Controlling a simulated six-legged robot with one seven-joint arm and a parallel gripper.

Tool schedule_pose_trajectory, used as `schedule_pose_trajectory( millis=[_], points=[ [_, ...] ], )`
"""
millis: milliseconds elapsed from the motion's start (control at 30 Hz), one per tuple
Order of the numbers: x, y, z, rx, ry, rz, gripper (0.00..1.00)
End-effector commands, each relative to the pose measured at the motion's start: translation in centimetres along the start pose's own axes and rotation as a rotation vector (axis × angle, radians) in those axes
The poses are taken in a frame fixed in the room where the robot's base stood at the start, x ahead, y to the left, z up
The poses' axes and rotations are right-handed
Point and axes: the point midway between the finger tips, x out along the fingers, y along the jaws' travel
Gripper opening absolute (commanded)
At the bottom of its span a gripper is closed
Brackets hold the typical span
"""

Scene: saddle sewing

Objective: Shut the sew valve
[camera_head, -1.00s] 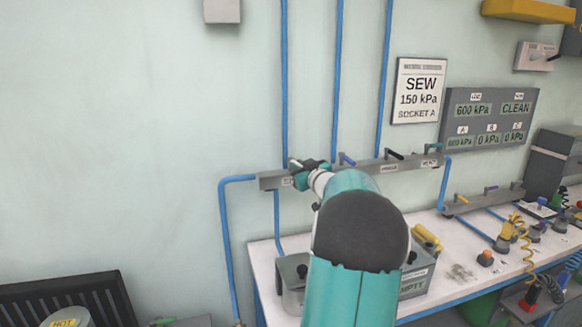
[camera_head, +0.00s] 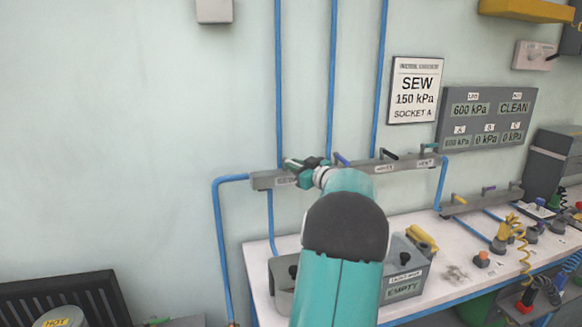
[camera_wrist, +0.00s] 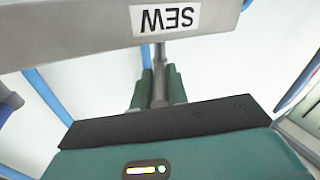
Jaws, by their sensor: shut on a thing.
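The sew valve is on the grey manifold bar (camera_head: 265,180) on the wall; its "SEW" label (camera_wrist: 165,18) shows upside down in the wrist view. A thin grey lever (camera_wrist: 160,62) comes from behind the bar there. My gripper (camera_wrist: 158,78) is shut on this lever, with a green finger on each side of it. In the head view my gripper (camera_head: 302,170) is at the left part of the bar, and my wrist and fingers hide most of the lever.
Other valve levers, blue (camera_head: 342,159) and black (camera_head: 389,153), stand close to the right on the same bar. Blue pipes (camera_head: 333,80) run up the wall. A bench (camera_head: 258,262) with an "EMPTY" box (camera_head: 405,286) lies below. The wall at left is clear.

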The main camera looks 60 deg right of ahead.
Motion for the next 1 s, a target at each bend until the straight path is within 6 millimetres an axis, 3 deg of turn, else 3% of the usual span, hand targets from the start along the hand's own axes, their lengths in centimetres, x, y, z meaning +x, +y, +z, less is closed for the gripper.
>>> schedule_pose_trajectory(
  millis=[600, 1000],
  points=[
    [0.1, 1.3, 0.3, -0.001, 0.061, -0.313, 0.00],
    [0.1, 1.2, 0.2, 0.000, 0.072, -0.358, 0.00]
  ],
)
